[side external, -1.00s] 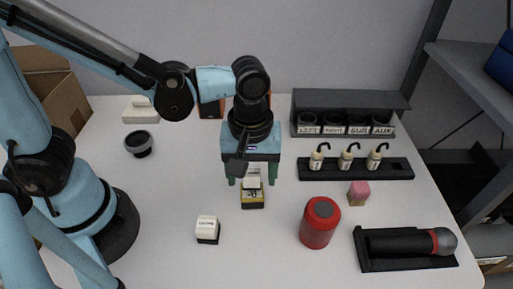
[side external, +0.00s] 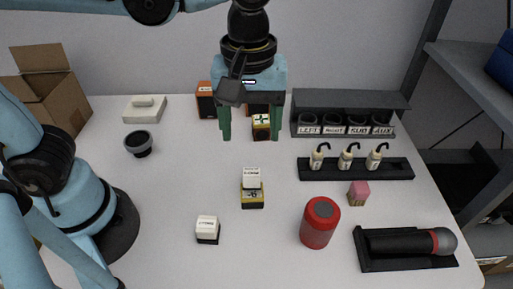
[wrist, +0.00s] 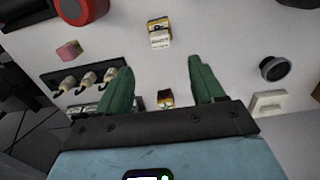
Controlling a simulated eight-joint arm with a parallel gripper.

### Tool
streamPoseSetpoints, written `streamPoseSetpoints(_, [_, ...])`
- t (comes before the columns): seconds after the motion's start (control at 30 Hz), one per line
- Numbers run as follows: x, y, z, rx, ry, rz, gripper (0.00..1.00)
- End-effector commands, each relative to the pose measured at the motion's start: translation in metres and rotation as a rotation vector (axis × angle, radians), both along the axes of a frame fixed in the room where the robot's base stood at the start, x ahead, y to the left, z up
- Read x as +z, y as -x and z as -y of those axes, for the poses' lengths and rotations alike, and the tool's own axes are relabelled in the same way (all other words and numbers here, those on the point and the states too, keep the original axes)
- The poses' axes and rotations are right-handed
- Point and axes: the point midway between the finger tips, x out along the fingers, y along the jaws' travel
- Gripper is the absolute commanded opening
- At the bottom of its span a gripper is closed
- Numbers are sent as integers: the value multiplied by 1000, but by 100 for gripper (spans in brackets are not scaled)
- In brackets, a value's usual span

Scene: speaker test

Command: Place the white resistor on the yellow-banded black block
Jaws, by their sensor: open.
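The white resistor (side external: 251,178) sits on top of the yellow-banded black block (side external: 252,200) at the middle of the table. In the wrist view the white resistor (wrist: 160,41) and the banded block (wrist: 158,23) show at the upper middle. My gripper (side external: 251,136) is open and empty, raised above and apart from the pair. Its two green fingers also show spread in the wrist view (wrist: 159,65).
A white-topped black block (side external: 207,229) stands front left. A red canister (side external: 320,222) and a pink-topped block (side external: 358,193) stand to the right. A black rack holds bottles (side external: 349,159), with labelled cups (side external: 333,124) behind. A microphone (side external: 412,242) lies in a tray. Orange-black boxes (side external: 206,100) stand behind.

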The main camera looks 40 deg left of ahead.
Motion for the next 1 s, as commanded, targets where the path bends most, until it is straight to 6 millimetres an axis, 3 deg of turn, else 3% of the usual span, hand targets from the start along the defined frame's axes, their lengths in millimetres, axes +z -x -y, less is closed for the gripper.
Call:
streamPoseSetpoints(0.17, [-4, -6, -24, -93, 31, 77, 68])
streamPoseSetpoints(0.37, [-19, -17, -81, -361, 19, 309, 68])
streamPoseSetpoints(0.6, [-35, -20, -137, -645, -150, 530, 68])
streamPoseSetpoints(0.77, [-39, -20, -153, -735, -232, 583, 68])
streamPoseSetpoints(1.0, [-39, -20, -155, -756, -248, 591, 68])
